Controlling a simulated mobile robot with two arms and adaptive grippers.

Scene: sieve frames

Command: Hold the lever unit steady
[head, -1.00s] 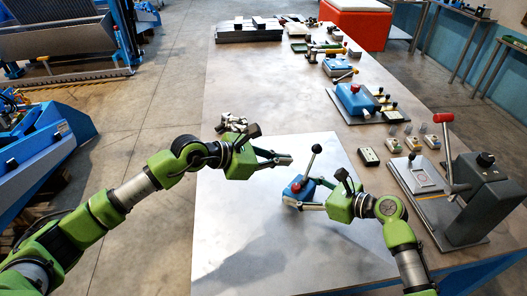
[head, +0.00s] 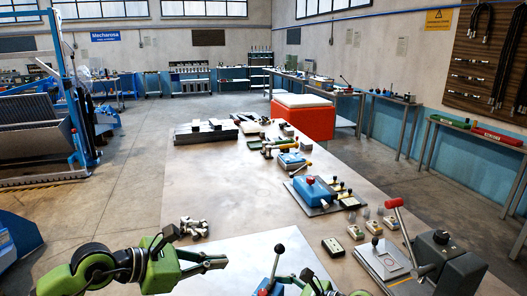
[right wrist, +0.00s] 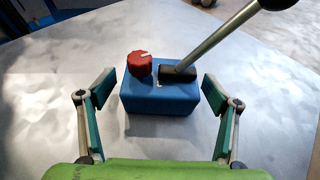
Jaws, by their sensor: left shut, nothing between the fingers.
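The lever unit is a blue box with a red knob and a slanted metal lever with a black ball. In the right wrist view the lever unit (right wrist: 160,98) stands between the fingers of my right gripper (right wrist: 158,82). They are open, with a gap on each side. In the head view the lever (head: 275,265) rises at the bottom edge and most of the box is cut off. My right gripper is mostly out of that view too. My left gripper (head: 222,263) is shut and empty, left of the lever and apart from it.
A pale plate (head: 240,247) lies on the long bench (head: 235,190) under the arms. To the right stand a grey lever press (head: 445,262) with a red handle, a small dark box (head: 333,246) and a blue unit (head: 313,190). The bench's left middle is largely clear.

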